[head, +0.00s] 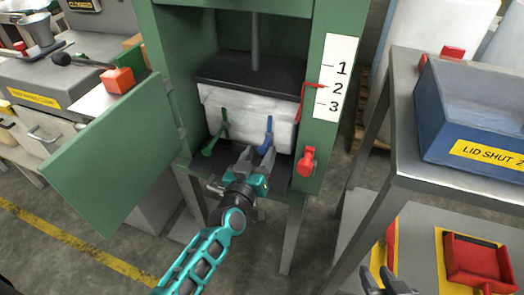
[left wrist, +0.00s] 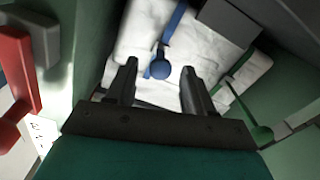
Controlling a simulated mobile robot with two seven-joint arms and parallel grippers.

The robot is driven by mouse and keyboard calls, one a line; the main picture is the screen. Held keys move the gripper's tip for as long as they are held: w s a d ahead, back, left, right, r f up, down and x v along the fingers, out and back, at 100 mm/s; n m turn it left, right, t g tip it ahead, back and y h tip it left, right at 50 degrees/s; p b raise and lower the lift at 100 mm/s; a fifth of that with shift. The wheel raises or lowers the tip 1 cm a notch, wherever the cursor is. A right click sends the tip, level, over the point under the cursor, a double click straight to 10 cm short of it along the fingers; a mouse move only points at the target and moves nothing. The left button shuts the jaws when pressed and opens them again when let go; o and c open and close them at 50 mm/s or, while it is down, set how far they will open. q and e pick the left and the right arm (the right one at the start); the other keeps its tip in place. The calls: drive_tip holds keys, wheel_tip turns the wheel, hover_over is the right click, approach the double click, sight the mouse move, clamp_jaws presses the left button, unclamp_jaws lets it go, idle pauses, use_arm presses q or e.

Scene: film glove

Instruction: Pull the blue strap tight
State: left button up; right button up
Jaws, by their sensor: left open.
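A white bale (head: 250,118) sits inside the open green press under a dark plate (head: 250,77). The blue strap (head: 268,132) hangs down the front of the bale, right of its middle. My left gripper (head: 256,155) is open in front of the bale. In the left wrist view its two fingers (left wrist: 157,82) stand on either side of the knob, with gaps visible. My right gripper (head: 382,280) shows at the bottom edge, far from the bale; its jaw state is unclear.
A green strap (head: 222,127) hangs left of the blue one. The green door (head: 105,150) stands open at left. A red handle (head: 306,162) and a 1-2-3 scale (head: 333,82) are on the right post. A steel rack with a blue bin (head: 450,105) stands at right.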

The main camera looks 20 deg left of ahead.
sight(261, 151)
use_arm(q)
drive_tip(key=shift+w, duration=1.25)
use_arm(e)
drive_tip(key=shift+f, duration=0.3)
use_arm(q)
drive_tip(key=shift+c, duration=0.3)
clamp_jaws()
use_arm(e)
drive_tip(key=shift+w+d, duration=0.1)
drive_tip(key=shift+d, duration=0.05)
